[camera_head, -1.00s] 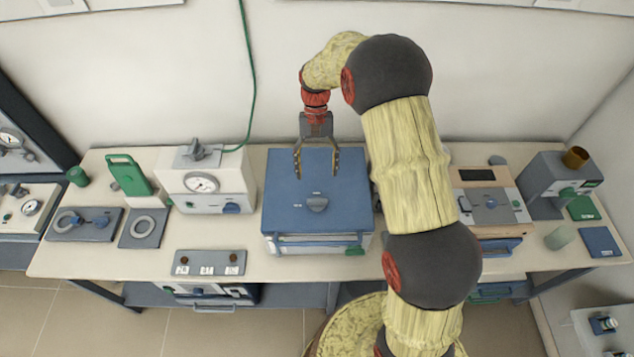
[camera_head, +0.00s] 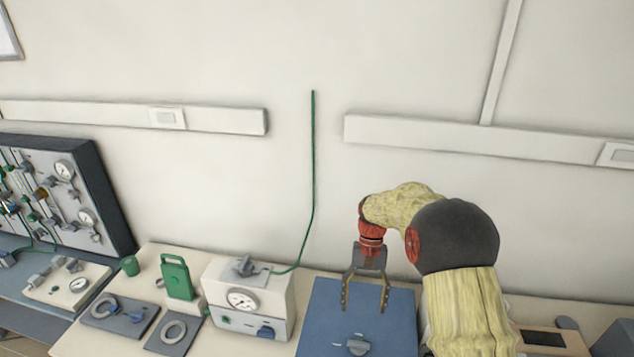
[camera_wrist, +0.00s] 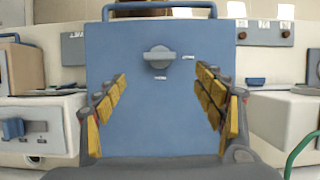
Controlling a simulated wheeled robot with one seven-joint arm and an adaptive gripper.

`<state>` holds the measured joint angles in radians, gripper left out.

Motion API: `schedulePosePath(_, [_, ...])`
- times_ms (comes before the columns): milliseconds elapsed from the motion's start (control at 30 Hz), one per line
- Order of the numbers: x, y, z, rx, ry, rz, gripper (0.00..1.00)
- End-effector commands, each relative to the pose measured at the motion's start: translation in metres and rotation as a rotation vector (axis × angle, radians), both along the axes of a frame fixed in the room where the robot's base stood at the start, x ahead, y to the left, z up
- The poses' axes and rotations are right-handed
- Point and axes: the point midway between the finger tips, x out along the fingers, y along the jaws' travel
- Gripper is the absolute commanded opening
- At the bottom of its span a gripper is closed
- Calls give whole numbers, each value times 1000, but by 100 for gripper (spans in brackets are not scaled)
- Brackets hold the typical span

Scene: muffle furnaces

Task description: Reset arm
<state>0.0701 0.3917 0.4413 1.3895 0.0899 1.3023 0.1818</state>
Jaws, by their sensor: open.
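My gripper (camera_head: 365,292) is open and empty. It hangs pointing down above the blue box-shaped furnace (camera_head: 318,318), which has a grey knob (camera_head: 354,345) on its top face. In the wrist view, my gripper's two yellow-padded fingers (camera_wrist: 166,108) are spread wide with nothing between them. The blue face (camera_wrist: 120,45) and its knob (camera_wrist: 159,57) show beyond the fingers. The lower front of the furnace is outside the head view.
Left of the furnace stands a white device with a gauge (camera_head: 242,299), with a green hose (camera_head: 313,170) rising up the wall. A green upright holder (camera_head: 176,277) and grey plates are further left. A gauge panel (camera_head: 65,190) stands at far left.

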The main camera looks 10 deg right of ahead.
Motion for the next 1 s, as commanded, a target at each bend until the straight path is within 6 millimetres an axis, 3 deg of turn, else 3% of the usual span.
schedulePosePath(67, [6, -1, -3, 2, -27, 15, 70])
schedulePosePath(233, [-21, -3, -22, 3, -25, 58, 70])
schedulePosePath(567, [-79, -2, 14, -19, -176, 140, 70])
schedulePosePath(800, [-134, 1, 40, -48, -344, 199, 70])
schedulePosePath(1000, [-182, 4, 49, -74, -488, 235, 70])
